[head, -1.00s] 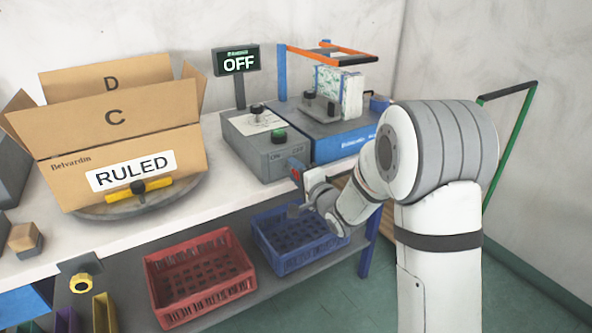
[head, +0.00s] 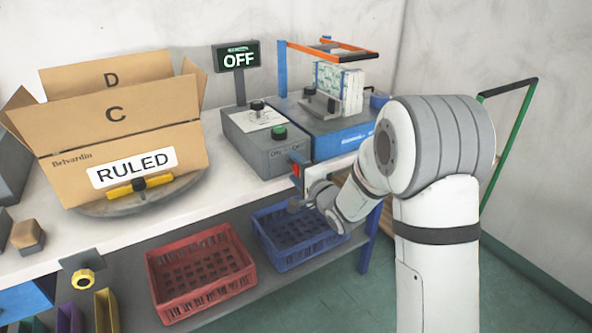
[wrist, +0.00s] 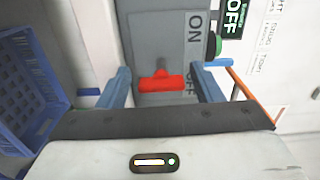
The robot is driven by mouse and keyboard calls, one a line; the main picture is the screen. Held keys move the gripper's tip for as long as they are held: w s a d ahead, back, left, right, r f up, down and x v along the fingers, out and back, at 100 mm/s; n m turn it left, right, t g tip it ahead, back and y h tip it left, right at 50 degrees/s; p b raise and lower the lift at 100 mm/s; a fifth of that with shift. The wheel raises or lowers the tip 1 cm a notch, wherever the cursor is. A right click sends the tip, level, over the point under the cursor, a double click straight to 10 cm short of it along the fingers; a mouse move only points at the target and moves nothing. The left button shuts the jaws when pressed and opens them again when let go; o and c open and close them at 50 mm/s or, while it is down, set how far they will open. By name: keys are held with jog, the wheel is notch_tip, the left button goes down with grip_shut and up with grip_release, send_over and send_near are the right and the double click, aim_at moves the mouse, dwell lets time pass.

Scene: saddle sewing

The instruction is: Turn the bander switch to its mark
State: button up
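The bander's control box (head: 270,148) stands on the bench with ON and OFF printed on its front. Its red switch handle (wrist: 163,82) shows in the wrist view; it lies across the picture, near the OFF label, with the ON label farther up. My gripper (wrist: 161,72) is open, with one blue finger on each side of the handle and gaps on both sides. In the head view my gripper (head: 299,168) is at the box's front, and the handle is mostly hidden. The display (head: 238,59) reads OFF.
A green button (head: 279,132) and a knob (head: 257,106) sit on the box top. The blue bander (head: 345,138) is behind to the right. A blue crate (head: 290,262) and a red crate (head: 200,303) are below. A RULED carton (head: 75,142) stands left on a turntable.

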jog(key=shift+p+v, duration=0.3)
jog(key=shift+v, duration=3.6)
jog(key=shift+d+r, duration=0.1)
jog(key=shift+r, duration=0.05)
jog(key=s+d+r+n+g+h+p, duration=0.4)
jog(key=s+d+r+h+p, duration=0.3)
jog(key=d+r+h+p, duration=0.3)
jog(key=s+d+r+n+g+p, duration=0.1)
jog(key=s+r+n+g+p, duration=0.1)
jog(key=s, duration=0.5)
jog(key=s+d+r+n+g+p, duration=0.1)
jog(key=s+r+n+g+p, duration=0.1)
jog(key=s, duration=0.5)
jog(key=s+d+r+n+g+p, duration=0.2)
jog(key=s+r+g+p, duration=0.1)
jog(key=s, duration=0.5)
jog(key=shift+d+r+n+g, duration=0.15)
jog(key=shift+r+n+g, duration=0.25)
jog(key=shift+g, duration=0.3)
jog(key=shift+w, duration=0.1)
jog(key=shift+c, duration=0.4)
